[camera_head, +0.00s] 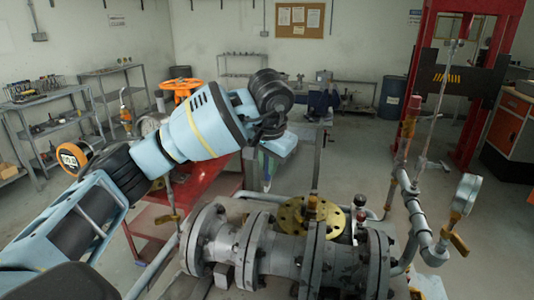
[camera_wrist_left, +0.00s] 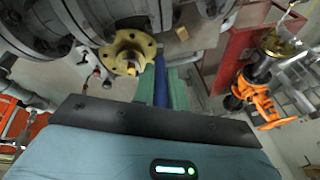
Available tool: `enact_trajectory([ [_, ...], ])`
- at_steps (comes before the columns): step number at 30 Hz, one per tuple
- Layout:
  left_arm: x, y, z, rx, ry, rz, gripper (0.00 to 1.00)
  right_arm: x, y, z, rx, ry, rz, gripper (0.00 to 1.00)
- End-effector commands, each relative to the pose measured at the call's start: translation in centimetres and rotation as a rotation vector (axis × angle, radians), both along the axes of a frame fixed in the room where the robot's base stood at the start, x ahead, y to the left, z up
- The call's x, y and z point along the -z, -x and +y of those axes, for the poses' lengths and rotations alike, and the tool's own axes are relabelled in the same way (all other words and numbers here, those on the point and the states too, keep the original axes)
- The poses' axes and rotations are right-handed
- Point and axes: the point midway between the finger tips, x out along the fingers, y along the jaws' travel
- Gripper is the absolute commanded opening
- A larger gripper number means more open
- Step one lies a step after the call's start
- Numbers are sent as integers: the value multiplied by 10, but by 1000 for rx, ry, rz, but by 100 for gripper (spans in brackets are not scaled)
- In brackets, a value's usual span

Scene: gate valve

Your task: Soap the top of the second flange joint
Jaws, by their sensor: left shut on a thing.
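The grey bolted pipe run lies across the front of the head view. Its left flange joint (camera_head: 203,241), a middle flange joint (camera_head: 253,248) and a flange joint further right (camera_head: 313,262) stand upright; which counts as second is unclear. A yellow round flange (camera_head: 291,213) lies behind the run and shows in the left wrist view (camera_wrist_left: 134,42). My left gripper (camera_head: 265,172) points down behind the pipe, apart from the flange tops. It is shut on a slim thing, partly hidden, perhaps the blue strip (camera_wrist_left: 160,82) in the left wrist view. My right gripper is out of view.
A pressure gauge (camera_head: 466,193) and thin pipes (camera_head: 416,215) rise at the right. A red bench (camera_head: 212,190) stands behind the pipe at the left. An orange handwheel (camera_head: 182,87) stands beyond my left arm and shows in the left wrist view (camera_wrist_left: 262,102).

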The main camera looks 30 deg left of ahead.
Motion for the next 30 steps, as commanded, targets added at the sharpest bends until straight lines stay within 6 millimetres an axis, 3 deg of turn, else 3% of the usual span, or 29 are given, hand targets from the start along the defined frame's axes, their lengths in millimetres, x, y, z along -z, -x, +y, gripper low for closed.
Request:
enact_trajectory([
  [7,-18,7,-7,-2,0,-2,0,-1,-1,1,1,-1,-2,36],
  [30,-19,8,-7,-3,0,-1,0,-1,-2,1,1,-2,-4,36],
])
